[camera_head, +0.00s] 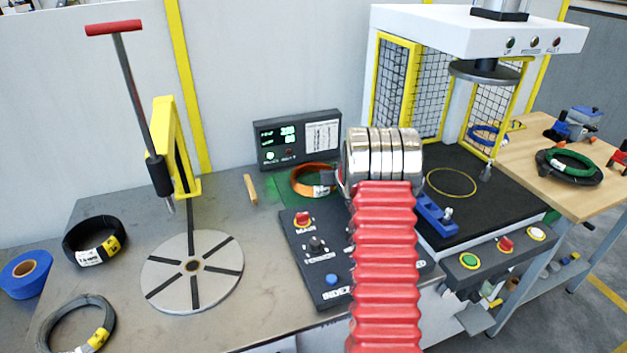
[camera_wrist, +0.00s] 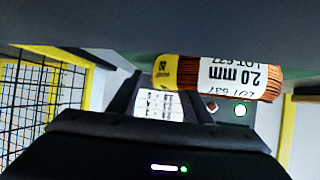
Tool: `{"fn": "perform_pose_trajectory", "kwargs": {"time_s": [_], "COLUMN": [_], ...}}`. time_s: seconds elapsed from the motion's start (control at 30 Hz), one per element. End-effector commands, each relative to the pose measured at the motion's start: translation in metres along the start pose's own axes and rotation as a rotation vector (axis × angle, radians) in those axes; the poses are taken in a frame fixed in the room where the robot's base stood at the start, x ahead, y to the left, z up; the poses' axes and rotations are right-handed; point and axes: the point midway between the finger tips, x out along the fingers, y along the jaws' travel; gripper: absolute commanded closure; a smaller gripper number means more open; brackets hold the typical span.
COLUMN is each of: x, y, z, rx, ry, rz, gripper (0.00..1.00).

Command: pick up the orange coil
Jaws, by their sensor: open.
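The orange coil (camera_head: 298,183) lies flat on a green patch of the bench, in front of the display box, with a white label on its near side. In the wrist view the coil (camera_wrist: 262,82) shows large and upside down at the upper right of centre, with a yellow and white label reading 2.0 mm. My gripper (camera_head: 336,183) is just right of the coil, mostly hidden behind my wrist in the head view. Its jaws are open and nothing is seen between them. Whether a finger touches the coil cannot be told.
The display box (camera_head: 298,140) stands behind the coil. A control panel (camera_head: 318,268) lies in front and a wooden stick (camera_head: 250,189) to the left. A turntable (camera_head: 170,270), a black coil (camera_head: 92,241) and a grey coil (camera_head: 75,325) are further left. The press (camera_head: 470,35) stands right.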

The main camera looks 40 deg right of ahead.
Motion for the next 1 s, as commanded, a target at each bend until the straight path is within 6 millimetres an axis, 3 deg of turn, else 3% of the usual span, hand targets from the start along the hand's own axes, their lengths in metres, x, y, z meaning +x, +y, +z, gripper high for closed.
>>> {"fn": "perform_pose_trajectory", "kwargs": {"time_s": [0.57,1.0], "x": [0.0014,0.0015], "y": [-0.0003,-0.0013], "z": [-0.0006,-0.0007], "rx": [0.000,-0.001], "ry": [0.001,0.001], "rz": [0.000,-0.001], "gripper": [0.55,0.86]}}
